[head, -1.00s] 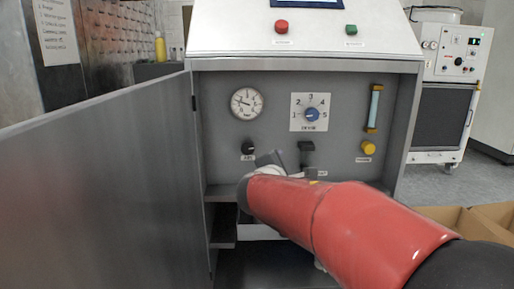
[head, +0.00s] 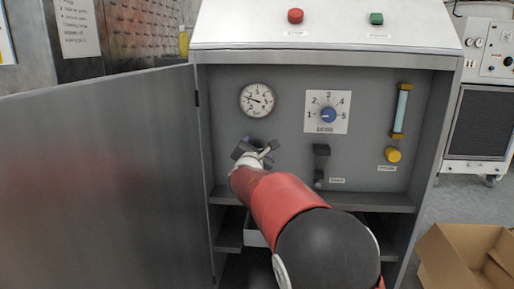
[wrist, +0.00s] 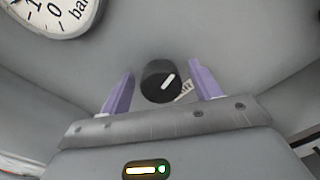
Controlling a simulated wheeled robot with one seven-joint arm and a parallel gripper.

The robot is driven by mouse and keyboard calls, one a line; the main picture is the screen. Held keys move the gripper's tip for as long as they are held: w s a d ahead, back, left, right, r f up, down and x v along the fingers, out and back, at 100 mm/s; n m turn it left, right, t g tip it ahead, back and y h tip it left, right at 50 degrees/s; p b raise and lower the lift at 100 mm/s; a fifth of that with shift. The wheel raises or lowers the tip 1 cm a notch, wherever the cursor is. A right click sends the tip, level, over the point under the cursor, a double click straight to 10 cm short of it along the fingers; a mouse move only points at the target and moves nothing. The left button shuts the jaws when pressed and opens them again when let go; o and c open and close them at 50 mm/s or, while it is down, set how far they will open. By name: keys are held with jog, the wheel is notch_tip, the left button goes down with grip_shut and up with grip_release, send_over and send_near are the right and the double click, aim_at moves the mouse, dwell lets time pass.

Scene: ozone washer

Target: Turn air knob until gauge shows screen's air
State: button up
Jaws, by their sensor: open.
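The air knob (wrist: 160,82) is black and round with a white pointer line slanting to the upper right in the wrist view. My gripper (wrist: 160,67) is open, with one purple finger on each side of the knob and a visible gap to each. In the head view my gripper (head: 258,150) is in front of the panel and hides the knob. The round white gauge (head: 257,100) is above it, its dark needle slanting to the upper left; its exact reading is too small to tell. Part of the gauge also shows in the wrist view (wrist: 58,12). The screen is out of view.
The open cabinet door (head: 100,180) stands left. A cardboard box (head: 455,255) is on the floor at right.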

jog(key=shift+w, duration=0.1)
jog(key=c, duration=1)
jog(key=shift+d+f+m+b, duration=0.15)
jog(key=shift+m+b, duration=0.25)
jog(key=shift+b, duration=0.4)
jog(key=shift+m+b, duration=0.3)
jog(key=shift+b, duration=0.2)
jog(key=o, duration=1)
jog(key=s, duration=0.7)
jog(key=shift+s+a+b, duration=0.35)
jog(key=shift+s+b, duration=0.05)
jog(key=shift+b, duration=0.05)
